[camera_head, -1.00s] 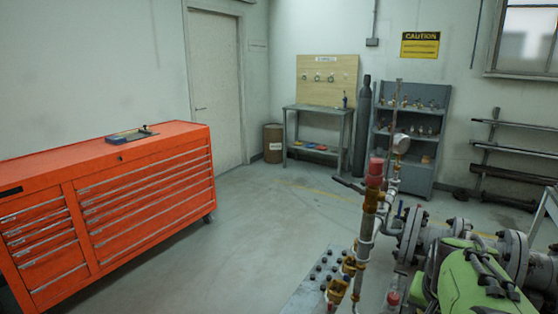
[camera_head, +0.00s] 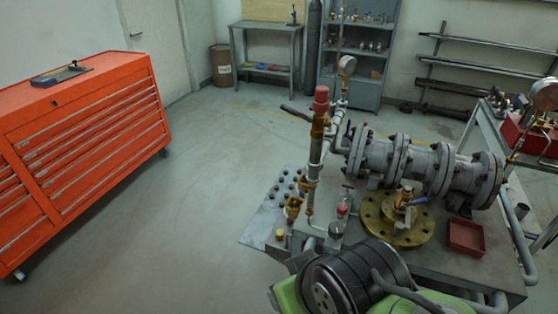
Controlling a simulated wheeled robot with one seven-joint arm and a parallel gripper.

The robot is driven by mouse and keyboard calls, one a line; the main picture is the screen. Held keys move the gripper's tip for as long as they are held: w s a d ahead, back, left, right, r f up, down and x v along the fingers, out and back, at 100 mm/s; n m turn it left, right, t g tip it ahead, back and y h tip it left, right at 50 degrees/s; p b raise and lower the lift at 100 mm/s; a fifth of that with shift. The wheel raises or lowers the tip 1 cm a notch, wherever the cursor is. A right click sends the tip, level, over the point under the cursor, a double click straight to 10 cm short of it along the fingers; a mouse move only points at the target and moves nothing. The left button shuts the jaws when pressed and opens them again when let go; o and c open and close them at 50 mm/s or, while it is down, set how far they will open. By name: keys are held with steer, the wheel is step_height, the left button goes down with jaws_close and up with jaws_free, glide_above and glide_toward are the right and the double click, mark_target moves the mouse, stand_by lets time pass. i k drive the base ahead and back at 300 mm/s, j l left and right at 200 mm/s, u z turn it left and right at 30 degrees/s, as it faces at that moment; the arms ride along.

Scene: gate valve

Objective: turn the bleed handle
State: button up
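The valve rig stands on a metal bench at the lower right of the head view. A vertical pipe (camera_head: 314,160) with a red cap carries brass fittings and a dark lever (camera_head: 296,114) sticking out left near its top. A brass valve with a blue handle (camera_head: 417,201) stands on a round brass flange (camera_head: 380,225). I cannot tell which of these is the bleed handle. My green and black arm fills the bottom middle; my gripper does not show.
A red tray (camera_head: 466,237) lies on the bench right of the brass flange. Pressure gauges (camera_head: 347,66) stand above the pipes. A red tool chest (camera_head: 85,140) is at left, with clear floor (camera_head: 200,200) between it and the bench.

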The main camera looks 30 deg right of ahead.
mark_target(346, 186)
steer(key=l+z, duration=0.2)
steer(key=z, duration=0.2)
steer(key=l+z, duration=0.2)
steer(key=z, duration=0.15)
steer(key=l+z, duration=0.2)
steer(key=z, duration=0.2)
